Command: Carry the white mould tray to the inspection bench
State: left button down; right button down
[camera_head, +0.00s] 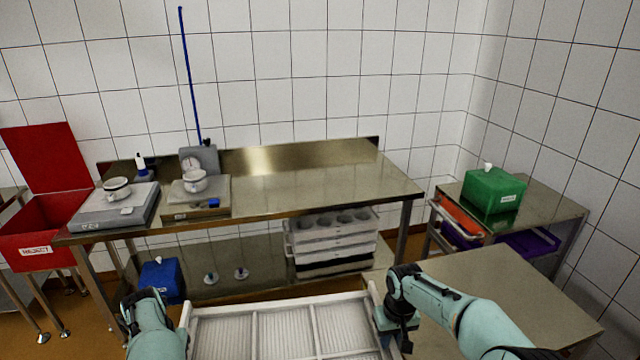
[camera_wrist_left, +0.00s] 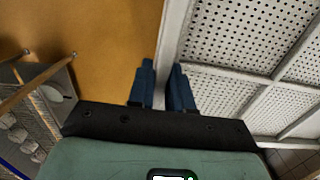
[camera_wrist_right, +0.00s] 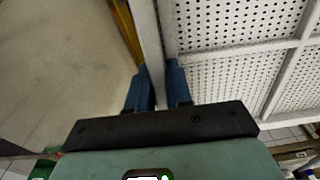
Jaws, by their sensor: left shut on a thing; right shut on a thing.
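The white mould tray (camera_head: 275,301) is at the bottom centre of the head view, in front of me, divided into compartments with a perforated floor. Its near part is cut off. My left gripper (camera_wrist_left: 162,85) is shut on the tray's left side wall (camera_wrist_left: 172,35). My right gripper (camera_wrist_right: 160,88) is shut on the right side wall (camera_wrist_right: 148,40); in the head view it shows at the tray's right edge (camera_head: 391,322). A long steel bench (camera_head: 300,185) stands beyond the tray against the tiled wall; I see no label naming it the inspection bench.
Two scales (camera_head: 112,212) (camera_head: 210,207) with small white cups occupy the bench's left; its right top is clear. Stacked white trays (camera_head: 332,246) sit on its lower shelf. A red reject bin (camera_head: 40,225) stands left. A steel table (camera_head: 500,290) and a green box (camera_head: 493,190) are right.

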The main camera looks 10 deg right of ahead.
aim_at(291, 192)
jog(key=i+j, duration=0.3)
jog(key=i+j+z, duration=0.1)
jog(key=i+j, duration=0.2)
jog(key=j, duration=0.2)
jog(key=i+j, duration=0.25)
jog(key=i, duration=0.25)
jog(key=i+j+z, duration=0.1)
jog(key=i+j, duration=0.15)
jog(key=i, duration=0.3)
jog(key=i+l, duration=0.1)
jog(key=i, duration=0.55)
jog(key=i+l, duration=0.4)
jog(key=i, duration=0.15)
jog(key=i+l+z, duration=0.1)
jog(key=i+l, duration=0.3)
jog(key=i, duration=0.2)
